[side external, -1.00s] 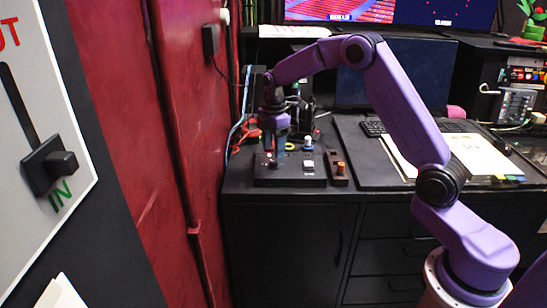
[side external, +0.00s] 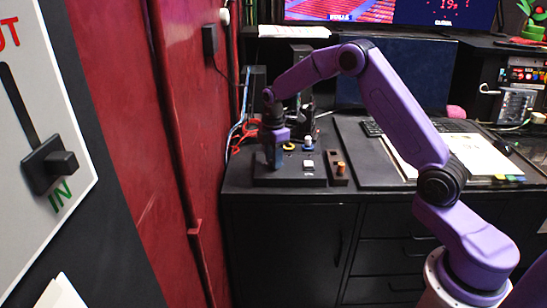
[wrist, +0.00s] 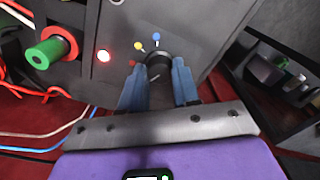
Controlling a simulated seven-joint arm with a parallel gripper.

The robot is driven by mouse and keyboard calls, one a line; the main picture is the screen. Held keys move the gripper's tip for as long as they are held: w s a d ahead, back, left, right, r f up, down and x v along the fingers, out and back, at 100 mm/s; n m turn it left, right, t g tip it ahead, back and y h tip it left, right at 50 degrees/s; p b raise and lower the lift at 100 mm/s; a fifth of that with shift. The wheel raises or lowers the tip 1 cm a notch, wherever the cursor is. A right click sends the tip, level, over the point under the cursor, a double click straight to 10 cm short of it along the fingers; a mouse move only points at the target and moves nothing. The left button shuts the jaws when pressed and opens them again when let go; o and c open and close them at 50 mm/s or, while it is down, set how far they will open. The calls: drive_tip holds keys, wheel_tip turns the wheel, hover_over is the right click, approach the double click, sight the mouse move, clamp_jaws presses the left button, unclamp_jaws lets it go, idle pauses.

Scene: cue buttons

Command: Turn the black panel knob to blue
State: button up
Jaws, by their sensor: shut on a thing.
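The black knob (wrist: 158,60) sits on the dark grey panel (wrist: 205,30) in the wrist view. The blue fingers of my gripper (wrist: 161,80) are on either side of it, shut on it. A blue dot (wrist: 156,36) is above the knob, a yellow dot (wrist: 138,46) at its upper left and a red dot (wrist: 129,64) at its left. In the side view my gripper (side external: 273,160) points down onto the left part of the black panel box (side external: 300,180), hiding the knob.
A lit red lamp (wrist: 104,56) and a green-and-red post (wrist: 50,50) are left of the knob. In the side view, a white button (side external: 308,166) and an orange-topped block (side external: 340,168) stand right of my gripper. A red wall (side external: 180,120) is close on the left.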

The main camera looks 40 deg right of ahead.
drive_tip(key=shift+m, duration=0.3)
drive_tip(key=m, duration=1.1)
drive_tip(key=shift+m, duration=0.3)
drive_tip(key=m, duration=0.5)
drive_tip(key=shift+r+m, duration=0.1)
drive_tip(key=shift+m, duration=0.2)
drive_tip(key=m, duration=0.5)
drive_tip(key=shift+m, duration=0.7)
drive_tip(key=o, duration=1.1)
drive_tip(key=shift+c, duration=0.2)
